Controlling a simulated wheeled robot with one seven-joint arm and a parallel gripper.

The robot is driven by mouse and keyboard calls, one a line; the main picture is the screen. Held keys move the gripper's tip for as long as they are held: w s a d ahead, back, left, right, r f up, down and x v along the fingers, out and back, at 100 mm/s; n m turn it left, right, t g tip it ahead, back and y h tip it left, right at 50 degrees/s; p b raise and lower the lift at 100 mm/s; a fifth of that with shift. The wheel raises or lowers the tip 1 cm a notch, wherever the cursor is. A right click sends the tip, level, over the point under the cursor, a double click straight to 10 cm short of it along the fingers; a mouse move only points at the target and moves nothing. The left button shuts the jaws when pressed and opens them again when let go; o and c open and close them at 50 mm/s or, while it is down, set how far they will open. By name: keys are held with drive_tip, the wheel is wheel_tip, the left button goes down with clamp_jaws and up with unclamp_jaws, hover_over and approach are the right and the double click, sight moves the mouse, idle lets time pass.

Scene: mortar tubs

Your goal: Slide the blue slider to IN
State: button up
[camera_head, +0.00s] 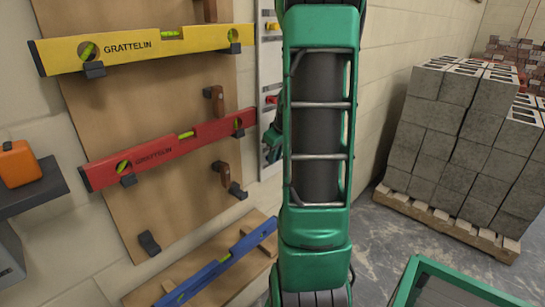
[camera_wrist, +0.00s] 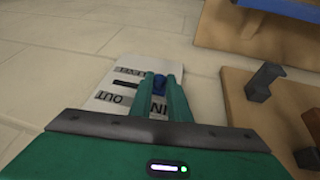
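The blue slider (camera_wrist: 159,80) is a small knob on a pale wall panel (camera_wrist: 105,88), seen in the wrist view. It sits at the right part of a dark slot (camera_wrist: 125,83), on the side of the IN label; the OUT label is further left. My gripper (camera_wrist: 160,78) has its two green fingers close together, one on each side of the knob, with no clear gap to it. In the head view, my gripper (camera_head: 271,143) is at the panel (camera_head: 268,55), partly behind my arm. The blue slider cannot be made out there.
A red slider (camera_head: 271,99) and a yellow slider (camera_head: 272,26) are higher on the panel. A wooden board with yellow (camera_head: 145,48) and red (camera_head: 165,149) spirit levels is left of it. A blue level (camera_head: 217,266) lies lower. Stacked blocks (camera_head: 440,145) stand right.

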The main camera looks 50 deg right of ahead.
drive_tip(key=o, duration=0.4)
drive_tip(key=shift+a+r, duration=0.1)
drive_tip(key=shift+a, duration=0.1)
drive_tip(key=shift+o, duration=0.2)
drive_tip(key=v, duration=1)
drive_tip(key=shift+r, duration=0.3)
drive_tip(key=s+a+f+m+g+y, duration=0.1)
drive_tip(key=s+a+f+m+g, duration=0.1)
drive_tip(key=s+a, duration=0.6)
drive_tip(key=s+a+f+m+g+y, duration=0.1)
drive_tip(key=s+a+f+m+g, duration=0.1)
drive_tip(key=s+a, duration=0.7)
drive_tip(key=a+f+m, duration=0.1)
drive_tip(key=a, duration=0.7)
drive_tip(key=shift+y, duration=0.3)
